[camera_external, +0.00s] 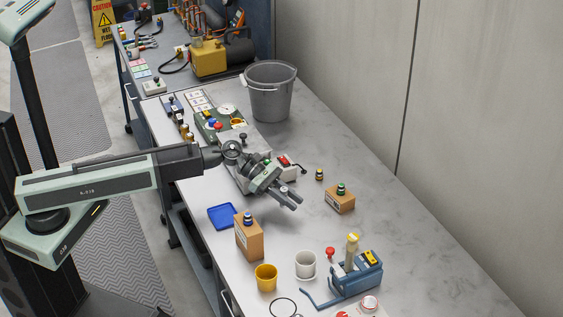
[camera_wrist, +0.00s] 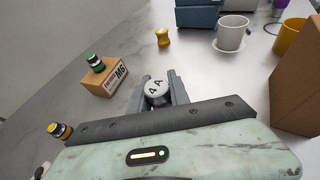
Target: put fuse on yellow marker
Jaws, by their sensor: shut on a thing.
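My gripper (camera_external: 288,200) hangs above the middle of the bench. In the wrist view my gripper (camera_wrist: 158,92) is shut on the fuse (camera_wrist: 156,86), a cylinder whose pale round end reads "4 A". In the outside view I cannot make out the fuse between the fingers. A small dark peg with a yellow band (camera_external: 319,174) stands on the bench behind and right of my gripper; it also shows at the left of the wrist view (camera_wrist: 60,130). A yellow waisted piece (camera_wrist: 163,37) stands farther off in the wrist view. I cannot tell which is the yellow marker.
A cardboard box (camera_external: 341,203) with a green-banded peg on top stands right of my gripper. A taller box (camera_external: 249,241) carries a blue-banded peg. A white cup (camera_external: 306,264), a yellow cup (camera_external: 265,277) and a blue device (camera_external: 357,278) stand toward the front. The right side is clear.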

